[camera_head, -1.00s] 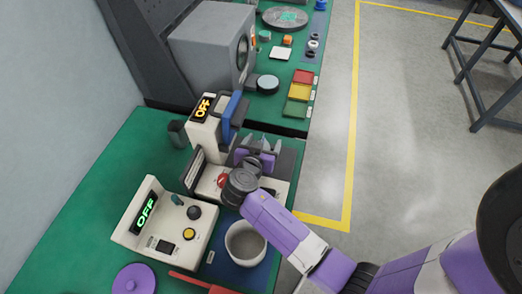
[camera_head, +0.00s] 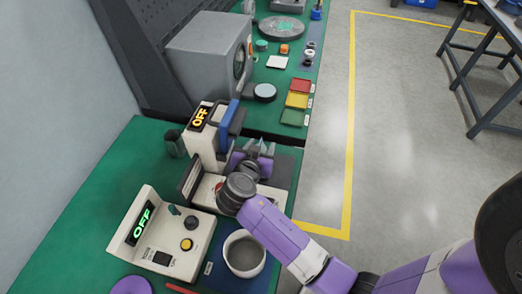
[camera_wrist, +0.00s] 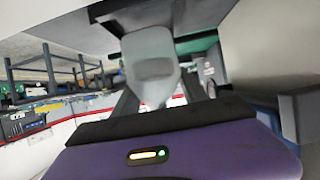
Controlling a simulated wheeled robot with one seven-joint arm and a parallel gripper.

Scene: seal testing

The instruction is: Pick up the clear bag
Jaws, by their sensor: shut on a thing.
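My gripper (camera_head: 258,152) is over the sealing machine (camera_head: 205,150), beside its upright post, near the right edge of the green table. A pale, translucent piece that looks like the clear bag (camera_wrist: 150,52) shows between my fingers in the wrist view, and my gripper (camera_wrist: 160,92) is shut on it. In the head view the bag (camera_head: 266,146) is small and partly hidden by my gripper. The machine's upper display reads OFF in orange.
A control box (camera_head: 165,240) with a green OFF display and knobs stands at the front left. A white round pot (camera_head: 244,254) stands close to my arm. A dark cup (camera_head: 174,144) stands behind. Red, yellow and green trays (camera_head: 297,100) lie farther back.

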